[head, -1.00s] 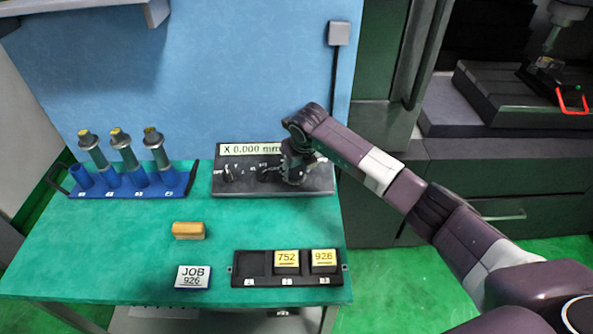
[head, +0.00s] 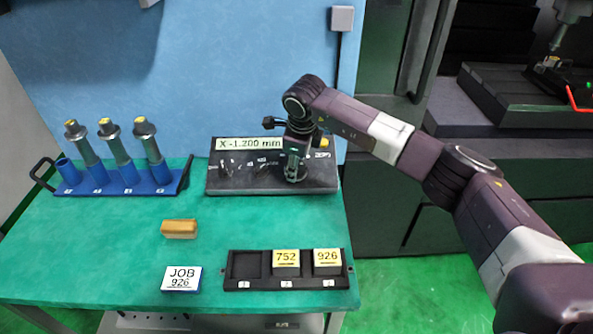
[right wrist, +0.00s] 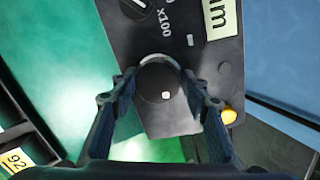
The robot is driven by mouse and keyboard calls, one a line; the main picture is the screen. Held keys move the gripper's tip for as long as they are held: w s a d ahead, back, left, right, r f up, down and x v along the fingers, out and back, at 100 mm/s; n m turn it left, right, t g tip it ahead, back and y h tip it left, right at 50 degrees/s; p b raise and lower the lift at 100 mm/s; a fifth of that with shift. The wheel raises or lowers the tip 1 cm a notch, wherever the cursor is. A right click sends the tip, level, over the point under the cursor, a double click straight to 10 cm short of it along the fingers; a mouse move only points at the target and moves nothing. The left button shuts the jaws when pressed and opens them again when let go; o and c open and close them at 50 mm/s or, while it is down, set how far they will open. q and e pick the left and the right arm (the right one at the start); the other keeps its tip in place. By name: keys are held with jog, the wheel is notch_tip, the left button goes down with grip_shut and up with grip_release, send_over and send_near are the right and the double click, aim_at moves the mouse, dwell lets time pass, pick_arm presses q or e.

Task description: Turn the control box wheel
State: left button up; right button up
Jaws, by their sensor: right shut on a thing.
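The dark control box (head: 225,185) stands at the back right of the green table. Its display (head: 250,144) reads X -1.200 mm. My right gripper (head: 294,176) is over the right part of the box and hides the wheel in the head view. In the right wrist view the round dark wheel (right wrist: 158,92), with a pale mark on its face, sits between my two fingers, which are shut on it. Small dark knobs (head: 227,170) are on the box's left part. A yellow button (right wrist: 229,116) is near the right finger. My left gripper is out of view.
A blue rack (head: 120,184) with grey, yellow-tipped holders stands at the back left. A yellowish block (head: 179,229), a JOB 926 card (head: 181,279) and a black tray (head: 243,284) with blocks 752 and 926 lie nearer. The table's middle is mostly clear.

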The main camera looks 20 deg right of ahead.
jog(key=shift+s+a+f+n+b, duration=0.15)
jog(key=shift+n+b, duration=0.15)
jog(key=shift+n, duration=0.25)
jog(key=shift+a+f+n+b, duration=0.1)
jog(key=shift+n+b, duration=0.2)
jog(key=shift+n, duration=0.25)
jog(key=o, duration=1.1)
jog(key=shift+r, duration=0.1)
jog(key=shift+d+r, duration=0.1)
jog(key=shift+r, duration=0.05)
jog(key=shift+r, duration=0.4)
jog(key=v, duration=1.1)
